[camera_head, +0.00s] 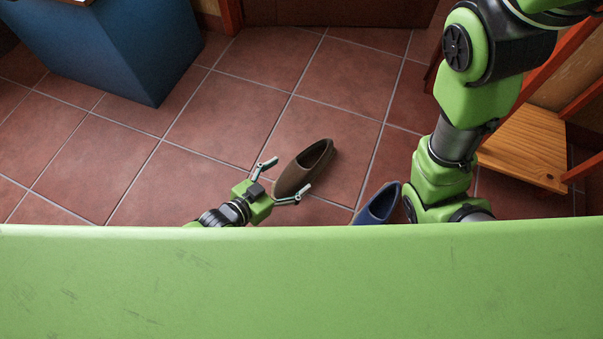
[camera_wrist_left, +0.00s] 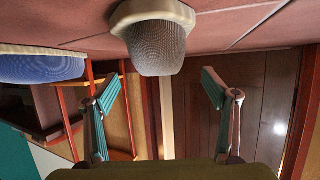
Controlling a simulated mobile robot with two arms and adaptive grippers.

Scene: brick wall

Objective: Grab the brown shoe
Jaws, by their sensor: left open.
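The brown shoe (camera_head: 306,164) lies on the tiled floor, its opening up and its toe pointing at my left gripper. My left gripper (camera_head: 284,179) is open and empty, with its fingers spread towards the toe end of the shoe. In the left wrist view, which looks upside down, the brown shoe (camera_wrist_left: 156,47) shows its rounded toe and pale sole at the top centre. There it stands beyond the open fingers (camera_wrist_left: 160,88) and off to the floor side. My right arm shows at the right, but its gripper is hidden.
A blue shoe (camera_head: 378,204) lies right of the brown one, close to my right arm; it also shows in the left wrist view (camera_wrist_left: 40,66). A blue block-like cabinet (camera_head: 120,50) stands at the back left. A wooden stool or shelf (camera_head: 525,150) is at the right. Floor left of the gripper is clear.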

